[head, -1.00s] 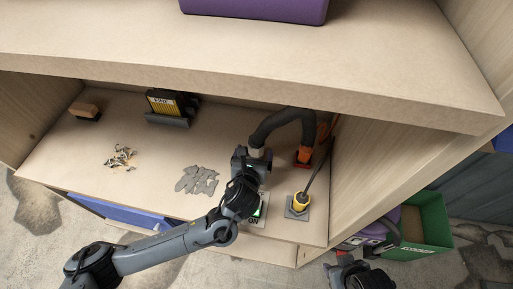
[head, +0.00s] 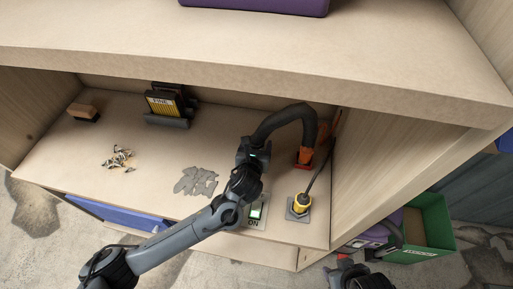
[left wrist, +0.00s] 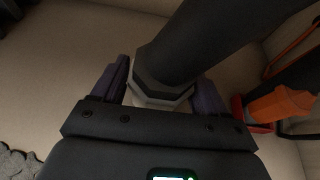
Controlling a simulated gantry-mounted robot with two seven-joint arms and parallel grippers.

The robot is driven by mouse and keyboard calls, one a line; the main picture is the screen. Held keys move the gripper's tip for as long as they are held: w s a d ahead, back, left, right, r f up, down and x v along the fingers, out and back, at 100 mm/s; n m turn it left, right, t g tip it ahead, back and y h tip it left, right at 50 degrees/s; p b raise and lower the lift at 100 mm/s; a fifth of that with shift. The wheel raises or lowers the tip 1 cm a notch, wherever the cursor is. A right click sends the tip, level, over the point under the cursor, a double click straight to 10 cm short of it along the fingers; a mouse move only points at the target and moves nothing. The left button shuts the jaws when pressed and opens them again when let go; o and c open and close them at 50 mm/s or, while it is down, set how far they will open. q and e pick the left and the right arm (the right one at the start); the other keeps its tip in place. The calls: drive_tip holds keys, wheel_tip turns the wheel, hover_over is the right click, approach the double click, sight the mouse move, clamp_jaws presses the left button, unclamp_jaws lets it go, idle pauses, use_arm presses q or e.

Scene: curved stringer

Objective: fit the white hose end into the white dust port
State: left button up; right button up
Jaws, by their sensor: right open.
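My left gripper (head: 250,150) is over the right part of the shelf in the head view. In the left wrist view, its two fingers flank the white hose end (left wrist: 158,97) and appear shut on it. The dark grey hose (left wrist: 205,45) runs up and right from this collar; in the head view the hose (head: 285,118) arches to an orange fitting. The hose end is hidden by my gripper in the head view. I cannot make out the white dust port. My right gripper (head: 345,266) is open and low at the right, outside the shelf.
An orange fitting (head: 304,156) and a yellow plug (head: 301,203) with a cable stand near the right wall. A lit switch (head: 256,210) marked ON lies at the front edge. A green crate (head: 430,226) is at right.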

use_arm(q)
drive_tip(key=c, duration=0.7)
drive_tip(key=shift+c, duration=0.3)
drive_tip(key=shift+r, duration=0.15)
